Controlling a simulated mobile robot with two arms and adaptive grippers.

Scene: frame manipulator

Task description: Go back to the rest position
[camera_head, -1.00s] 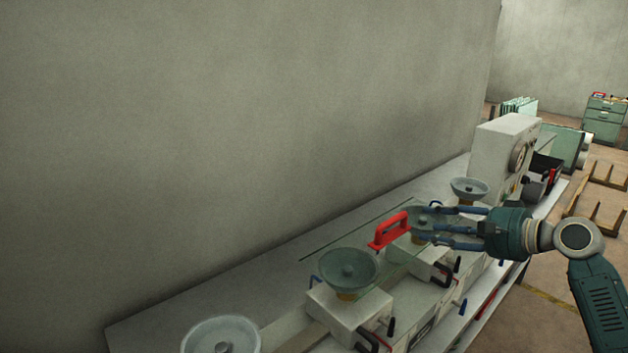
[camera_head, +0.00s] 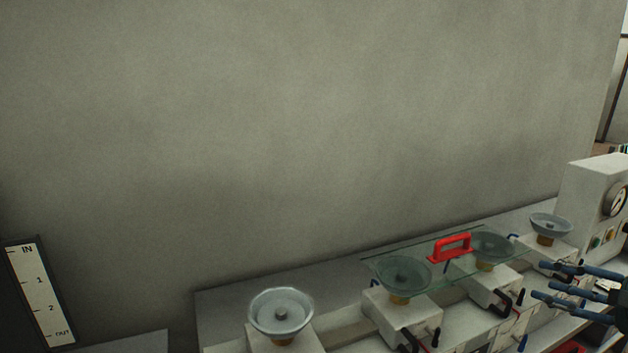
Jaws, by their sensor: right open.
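My right gripper (camera_head: 572,288) is at the right edge of the head view, its blue fingers spread and empty, pointing left. It is apart from the red handle (camera_head: 451,247), which stands on a clear glass pane (camera_head: 440,263). The pane lies over two of the suction cups, one of them the middle cup (camera_head: 402,274). The gripper's palm and arm are mostly cut off by the frame edge. My left gripper does not show.
A bare cup (camera_head: 281,314) stands at the near left of the grey bench (camera_head: 228,296), another (camera_head: 551,226) at the far right. A white box with a gauge (camera_head: 590,199) stands beyond it. A panel marked IN and OUT (camera_head: 38,293) is at far left. A wall backs the bench.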

